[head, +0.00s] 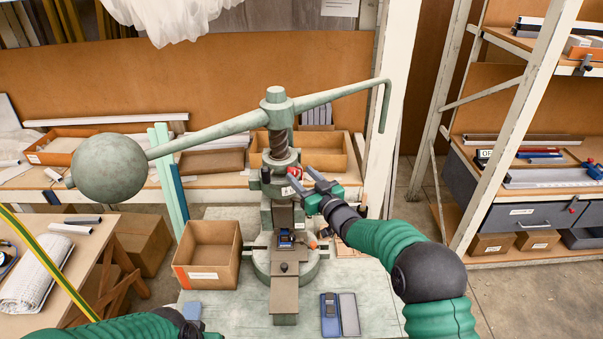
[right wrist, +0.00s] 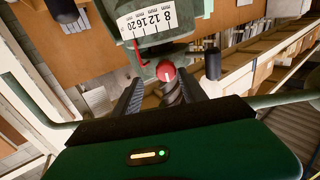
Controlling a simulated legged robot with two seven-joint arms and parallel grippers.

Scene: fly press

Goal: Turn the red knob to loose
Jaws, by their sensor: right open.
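The red knob (head: 296,172) is on the upper front of the green fly press (head: 278,112), below the screw. In the right wrist view the round red knob (right wrist: 166,71) carries a small white mark and sits between the finger ends. My right gripper (head: 305,178) is open at the knob, with one finger on each side. I cannot tell whether either finger touches it. A white scale (right wrist: 146,20) reading 8 to 20 with a red pointer is beside the knob. My left gripper (head: 196,330) is dark and partly cut off at the bottom edge; its jaws are unclear.
The press arm with its ball weight (head: 110,167) spans above the bench. A cardboard box (head: 208,250) stands left of the press. A blue-and-grey case (head: 340,314) lies at the front right. Shelves (head: 520,180) stand at the right.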

